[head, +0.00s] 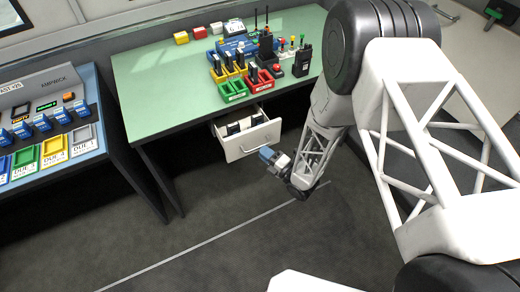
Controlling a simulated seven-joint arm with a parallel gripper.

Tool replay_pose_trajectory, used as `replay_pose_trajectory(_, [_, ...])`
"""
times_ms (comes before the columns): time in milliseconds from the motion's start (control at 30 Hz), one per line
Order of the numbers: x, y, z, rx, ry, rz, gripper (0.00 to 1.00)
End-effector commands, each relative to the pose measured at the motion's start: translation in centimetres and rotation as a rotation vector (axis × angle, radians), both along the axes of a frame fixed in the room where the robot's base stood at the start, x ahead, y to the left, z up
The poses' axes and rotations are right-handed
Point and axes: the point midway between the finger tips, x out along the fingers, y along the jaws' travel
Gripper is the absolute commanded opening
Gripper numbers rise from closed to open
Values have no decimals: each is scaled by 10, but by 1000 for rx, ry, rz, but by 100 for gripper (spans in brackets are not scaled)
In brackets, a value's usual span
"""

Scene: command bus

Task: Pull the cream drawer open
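The cream drawer (243,147) hangs under the right part of the green-topped desk. It stands partly out, and dark items with pale parts show inside it. A small handle is on its front face, near the right side. My gripper (268,155) is just in front of the drawer's lower right front, at the handle side. Its blue-grey end points at the drawer. The fingertips are too small to make out, so I cannot tell whether they touch the handle or are open or shut.
The green desk (165,80) carries red, yellow and green trays, radios (303,60) and small coloured blocks. A blue console (45,125) with coloured slots stands at the left. The grey floor (200,240) in front of the drawer is clear except for my arm.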

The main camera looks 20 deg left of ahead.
Motion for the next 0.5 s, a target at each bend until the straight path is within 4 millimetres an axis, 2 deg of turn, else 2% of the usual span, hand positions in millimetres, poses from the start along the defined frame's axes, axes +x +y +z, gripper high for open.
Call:
replay_pose_trajectory(200, [-10, -23, -5, -2, 1, -1, 21])
replay_pose_trajectory(500, [-15, -38, -7, 0, -1, 0, 21])
